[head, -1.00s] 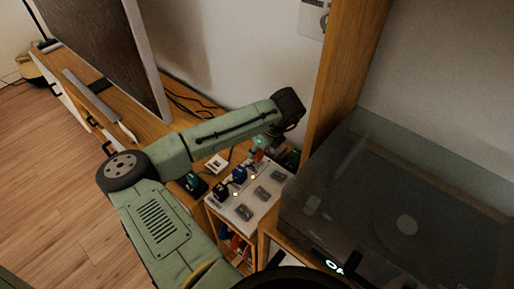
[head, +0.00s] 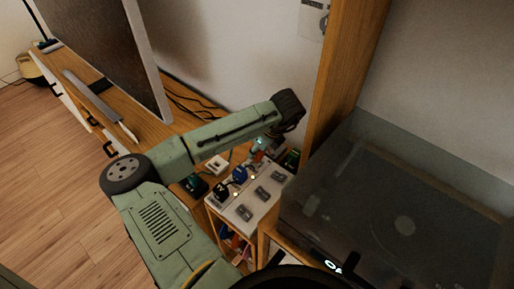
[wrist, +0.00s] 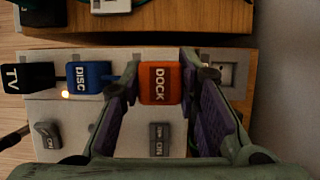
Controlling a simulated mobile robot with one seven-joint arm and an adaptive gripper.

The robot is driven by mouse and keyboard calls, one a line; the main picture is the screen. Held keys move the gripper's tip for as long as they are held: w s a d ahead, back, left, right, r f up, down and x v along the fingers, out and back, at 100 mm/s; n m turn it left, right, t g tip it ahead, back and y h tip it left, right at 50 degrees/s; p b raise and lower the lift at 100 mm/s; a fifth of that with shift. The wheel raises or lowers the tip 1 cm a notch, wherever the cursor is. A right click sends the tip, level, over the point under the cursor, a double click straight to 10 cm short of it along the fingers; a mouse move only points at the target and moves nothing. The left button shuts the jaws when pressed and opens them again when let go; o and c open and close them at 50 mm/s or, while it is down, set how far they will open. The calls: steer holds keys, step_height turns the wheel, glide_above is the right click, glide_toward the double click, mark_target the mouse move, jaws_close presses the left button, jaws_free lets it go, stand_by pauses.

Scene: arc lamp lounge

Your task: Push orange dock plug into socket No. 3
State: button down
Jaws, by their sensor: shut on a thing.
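The orange plug marked DOCK (wrist: 159,83) is between the two fingers of my gripper (wrist: 160,92) in the wrist view, and the gripper is shut on it. The plug is over the pale socket strip (wrist: 95,110), in line with and right of the blue DISC plug (wrist: 88,78). Its underside is hidden, so I cannot tell how deep it sits or see the socket below it. In the head view my gripper (head: 260,143) is low over the far end of the strip (head: 232,217), and the orange plug is hardly visible.
A black TV plug (wrist: 27,77) is at the strip's left end. A bare socket (wrist: 222,75) shows right of the gripper. Rocker switches (wrist: 46,134) run along the near side. In the head view a turntable (head: 400,215) and a wooden post (head: 340,90) stand close at right.

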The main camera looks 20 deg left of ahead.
mark_target(257, 155)
steer(key=shift+f+b, duration=0.9)
steer(key=shift+f, duration=0.8)
steer(key=c, duration=1.1)
jaws_free()
steer(key=shift+r, duration=0.1)
steer(key=v, duration=1.2)
